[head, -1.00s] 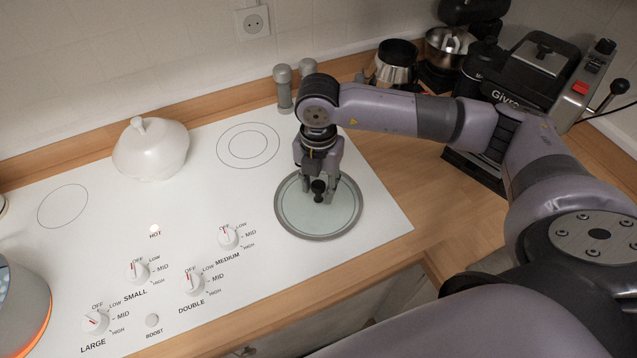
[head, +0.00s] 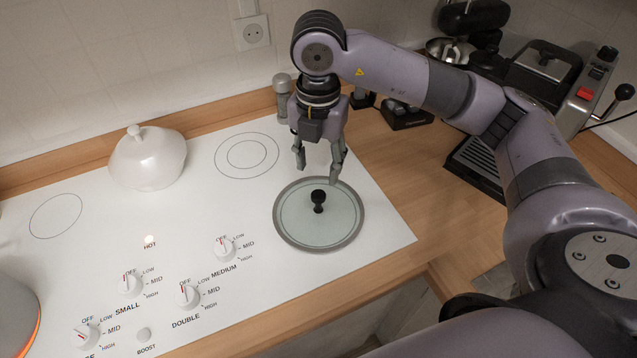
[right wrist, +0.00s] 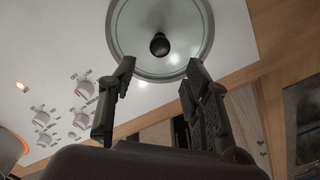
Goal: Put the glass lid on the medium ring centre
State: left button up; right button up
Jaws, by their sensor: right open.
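The glass lid (head: 300,226), round with a grey rim and a black knob (head: 318,200), lies flat at the right part of the white cooktop. It also shows in the right wrist view (right wrist: 135,45), its knob beyond the fingertips. My right gripper (head: 317,174) is open and empty, raised above and behind the knob, apart from it. Whatever marking lies under the lid cannot be made out. My left gripper is not in view.
A white lidded pot (head: 148,160) stands at the back left of the cooktop (head: 240,190). A double ring (head: 247,155) is bare. Several knobs line the front. A grey shaker (head: 282,98) stands behind, and a black appliance (head: 540,75) at the right.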

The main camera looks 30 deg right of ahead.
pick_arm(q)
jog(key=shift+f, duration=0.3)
pick_arm(e)
notch_tip(320, 180, up, 2)
jog(key=shift+r, duration=0.2)
